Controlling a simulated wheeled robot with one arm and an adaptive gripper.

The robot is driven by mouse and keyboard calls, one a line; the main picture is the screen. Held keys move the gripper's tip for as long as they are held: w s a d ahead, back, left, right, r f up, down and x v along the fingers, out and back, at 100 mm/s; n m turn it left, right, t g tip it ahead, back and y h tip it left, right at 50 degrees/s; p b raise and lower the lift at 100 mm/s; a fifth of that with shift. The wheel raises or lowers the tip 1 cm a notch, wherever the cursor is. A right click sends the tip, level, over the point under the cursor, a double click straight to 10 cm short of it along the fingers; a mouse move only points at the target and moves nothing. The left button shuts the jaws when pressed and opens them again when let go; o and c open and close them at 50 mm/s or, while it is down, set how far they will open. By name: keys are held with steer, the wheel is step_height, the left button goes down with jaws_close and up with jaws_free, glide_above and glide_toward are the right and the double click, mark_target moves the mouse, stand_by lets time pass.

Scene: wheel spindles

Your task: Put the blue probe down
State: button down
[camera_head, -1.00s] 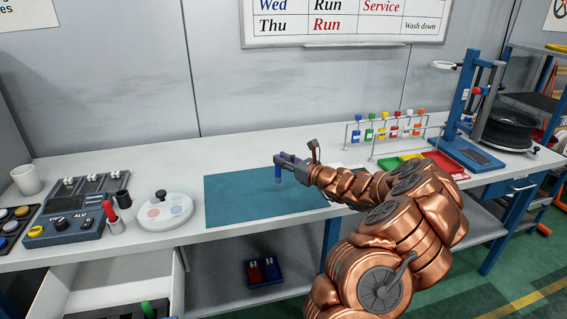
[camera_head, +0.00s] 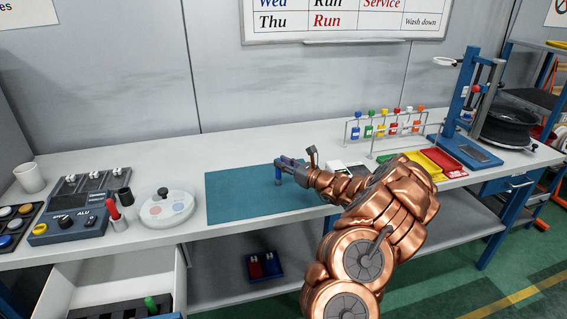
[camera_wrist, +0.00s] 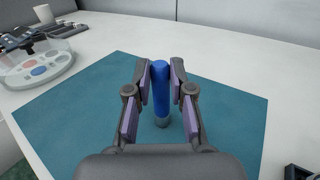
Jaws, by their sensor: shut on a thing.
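The blue probe (camera_wrist: 161,90) is upright between the two fingers of my gripper (camera_wrist: 160,80) in the wrist view. My gripper is shut on it near its upper part. The probe's grey lower end points down at the teal mat (camera_wrist: 225,105). I cannot tell whether its tip touches the mat. In the head view the probe (camera_head: 278,175) hangs below my gripper (camera_head: 280,164), over the right part of the mat (camera_head: 235,195).
Left of the mat stand a round white dish with a lid knob (camera_head: 166,208), a red-handled tool (camera_head: 114,216) and a blue-grey ALU device (camera_head: 75,222). A rack of coloured bottles (camera_head: 385,125) and trays are at the right. Most of the mat is bare.

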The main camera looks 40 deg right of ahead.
steer(key=c, duration=1.5)
jaws_free()
steer(key=shift+f, duration=0.15)
steer(key=o, duration=0.5)
steer(key=s+b, duration=0.1)
steer(key=s, duration=0.3)
steer(key=s+d, duration=0.1)
steer(key=s, duration=0.3)
steer(key=s+d+b, duration=0.1)
steer(key=s, duration=0.2)
steer(key=shift+s+d+b, duration=0.1)
steer(key=shift+s+b, duration=0.25)
steer(key=shift+s, duration=0.05)
